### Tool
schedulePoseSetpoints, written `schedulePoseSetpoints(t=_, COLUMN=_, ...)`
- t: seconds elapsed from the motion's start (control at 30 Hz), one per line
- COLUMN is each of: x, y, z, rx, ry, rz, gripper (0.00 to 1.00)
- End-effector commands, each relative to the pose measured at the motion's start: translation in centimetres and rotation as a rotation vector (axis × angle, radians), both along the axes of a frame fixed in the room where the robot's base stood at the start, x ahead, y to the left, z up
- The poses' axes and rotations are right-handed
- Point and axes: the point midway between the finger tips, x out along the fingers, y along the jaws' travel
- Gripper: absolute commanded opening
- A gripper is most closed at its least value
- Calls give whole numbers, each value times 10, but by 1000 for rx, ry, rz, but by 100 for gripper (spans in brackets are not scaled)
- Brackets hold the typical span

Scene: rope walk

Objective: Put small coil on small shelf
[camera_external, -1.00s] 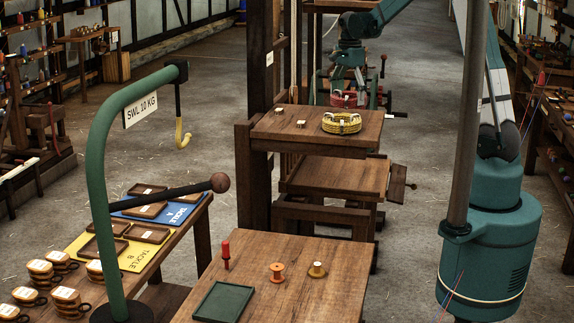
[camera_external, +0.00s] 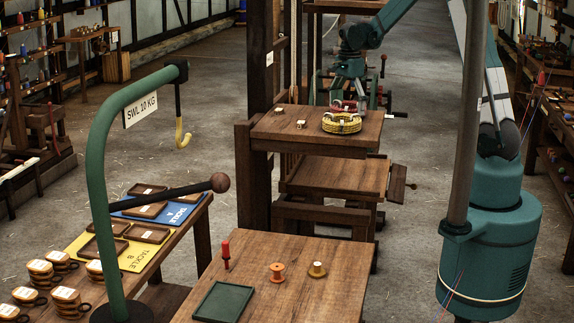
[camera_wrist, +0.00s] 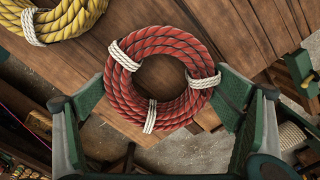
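A red rope coil (camera_wrist: 188,102) with white bindings sits between the two green finger pads of my gripper (camera_wrist: 162,98) in the wrist view. The pads close on its left and right sides, and it appears held, over the front edge of a wooden board. In the external view the red coil (camera_external: 348,103) shows just behind a yellow coil (camera_external: 341,124), under my gripper (camera_external: 349,88). The yellow coil lies on the upper wooden shelf (camera_external: 285,128), and its edge shows at the wrist view's top left. A lower wooden shelf (camera_external: 335,178) is below. Which shelf is the small one is unclear.
Two small tagged blocks (camera_external: 301,124) sit on the upper shelf's left part. A dark post (camera_external: 258,60) rises beside it. A nearer table (camera_external: 300,290) holds a green tray (camera_external: 222,301) and spools. A green hook stand (camera_external: 98,200) is at left.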

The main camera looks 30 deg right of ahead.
Motion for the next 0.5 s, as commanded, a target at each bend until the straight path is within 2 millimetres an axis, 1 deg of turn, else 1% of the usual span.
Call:
schedulePoseSetpoints(t=0.07, x=0, y=0, z=0, rx=0, ry=0, rz=0, gripper=99)
schedulePoseSetpoints(t=0.5, x=0, y=0, z=2, rx=0, ry=0, rz=0, gripper=99)
